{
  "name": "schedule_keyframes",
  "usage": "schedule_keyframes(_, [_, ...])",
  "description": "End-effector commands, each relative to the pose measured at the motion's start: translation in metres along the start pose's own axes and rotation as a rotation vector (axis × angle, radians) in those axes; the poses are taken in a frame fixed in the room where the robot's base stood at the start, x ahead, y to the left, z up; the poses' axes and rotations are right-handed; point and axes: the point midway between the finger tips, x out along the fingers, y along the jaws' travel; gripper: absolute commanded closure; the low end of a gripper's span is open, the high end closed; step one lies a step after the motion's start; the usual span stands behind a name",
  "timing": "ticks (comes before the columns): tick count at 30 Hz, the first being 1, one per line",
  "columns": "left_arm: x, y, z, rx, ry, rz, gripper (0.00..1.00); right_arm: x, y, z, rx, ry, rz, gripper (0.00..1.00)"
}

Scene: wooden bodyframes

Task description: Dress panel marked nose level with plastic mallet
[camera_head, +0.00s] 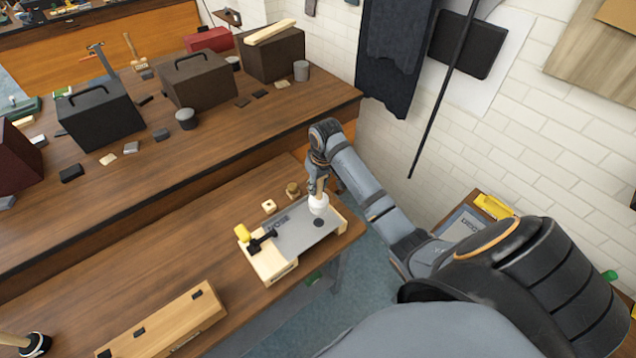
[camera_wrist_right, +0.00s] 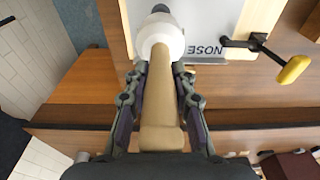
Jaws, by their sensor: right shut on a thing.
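The grey panel (camera_head: 300,232) lies flat on a pale wooden block at the front bench's right end. The word NOSE shows on the panel (camera_wrist_right: 207,20) in the right wrist view. A black clamp with a yellow handle (camera_head: 242,232) is at the panel's left edge. My right gripper (camera_wrist_right: 158,84) is shut around the wooden handle of the plastic mallet (camera_wrist_right: 160,38). The mallet's white head (camera_head: 318,204) is over the panel; I cannot tell whether it touches. My left gripper is out of view.
A long wooden block (camera_head: 165,325) and another mallet (camera_head: 36,345) lie at lower left. Dark boxes (camera_head: 198,80) stand on the rear bench.

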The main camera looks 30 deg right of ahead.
Motion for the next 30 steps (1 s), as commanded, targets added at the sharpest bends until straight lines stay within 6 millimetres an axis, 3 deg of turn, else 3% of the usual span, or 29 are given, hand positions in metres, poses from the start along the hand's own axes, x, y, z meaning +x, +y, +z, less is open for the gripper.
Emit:
schedule_keyframes(11, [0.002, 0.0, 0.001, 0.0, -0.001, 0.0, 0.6, 0.003, 0.0, 0.001, 0.0, 0.0, -0.001, 1.0])
schedule_keyframes(14, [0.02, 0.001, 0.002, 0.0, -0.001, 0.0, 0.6, 0.041, -0.001, 0.008, 0.0, -0.006, -0.003, 1.0])
schedule_keyframes(17, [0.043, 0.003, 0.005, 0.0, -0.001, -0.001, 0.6, 0.093, -0.001, 0.015, 0.002, -0.006, -0.003, 1.0])
schedule_keyframes(18, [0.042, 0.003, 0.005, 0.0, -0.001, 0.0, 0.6, 0.096, -0.001, 0.014, 0.0, -0.001, -0.002, 1.0])
schedule_keyframes(25, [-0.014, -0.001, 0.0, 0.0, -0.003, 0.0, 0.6, 0.042, 0.0, 0.006, -0.001, 0.0, -0.001, 1.0])
schedule_keyframes(27, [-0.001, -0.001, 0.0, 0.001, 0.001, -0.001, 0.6, 0.038, 0.001, 0.004, -0.001, 0.004, 0.002, 1.0])
schedule_keyframes(30, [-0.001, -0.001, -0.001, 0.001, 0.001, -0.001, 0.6, 0.018, 0.001, 0.002, -0.001, 0.004, 0.001, 1.0])
